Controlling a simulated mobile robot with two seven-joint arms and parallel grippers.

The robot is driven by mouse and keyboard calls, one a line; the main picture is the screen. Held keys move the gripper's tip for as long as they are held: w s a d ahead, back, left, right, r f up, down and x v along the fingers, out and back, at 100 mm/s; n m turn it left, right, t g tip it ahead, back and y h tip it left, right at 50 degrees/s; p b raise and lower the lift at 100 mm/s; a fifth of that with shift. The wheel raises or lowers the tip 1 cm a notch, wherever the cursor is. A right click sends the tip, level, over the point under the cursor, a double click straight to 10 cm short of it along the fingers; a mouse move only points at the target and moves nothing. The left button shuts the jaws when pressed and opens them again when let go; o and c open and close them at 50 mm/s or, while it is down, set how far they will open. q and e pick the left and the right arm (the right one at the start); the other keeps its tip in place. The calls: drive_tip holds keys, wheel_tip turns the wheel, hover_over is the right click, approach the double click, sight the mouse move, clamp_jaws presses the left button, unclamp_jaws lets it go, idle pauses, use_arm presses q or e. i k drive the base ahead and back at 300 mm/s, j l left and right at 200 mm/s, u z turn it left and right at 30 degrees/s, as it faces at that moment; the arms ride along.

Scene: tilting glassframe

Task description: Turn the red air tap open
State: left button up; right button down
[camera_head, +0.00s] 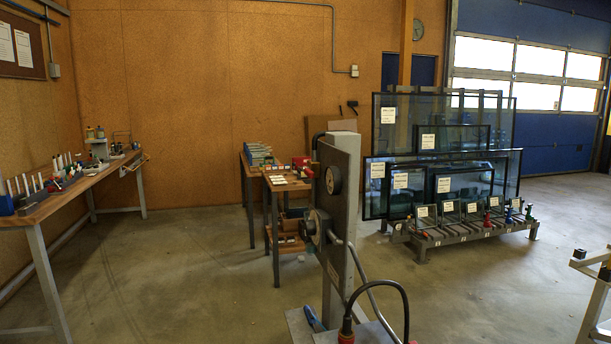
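A grey upright post (341,215) stands close in front of me, with a round dark dial (333,180) and a round fitting (316,228) on its left side. A black hose (393,287) arches at its foot. A red part (346,338) shows at the hose's lower end, cut by the bottom edge; I cannot tell whether it is the air tap or how it is turned. Neither of my grippers is in view.
A long workbench (95,180) with tools runs along the left wall. A small wooden table (290,184) stands behind the post. A glass rack (470,234) holds panes at the right. A white-framed stand (596,300) is at the right edge. The floor (180,270) left of the post is clear.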

sight(309, 173)
drive_tip(key=i+j, duration=0.1)
drive_tip(key=j, duration=0.25)
drive_tip(key=i+j, duration=0.15)
drive_tip(key=j, duration=0.15)
drive_tip(key=i+j+u, duration=0.1)
drive_tip(key=j, duration=0.25)
drive_tip(key=i+j, duration=0.15)
drive_tip(key=j, duration=0.15)
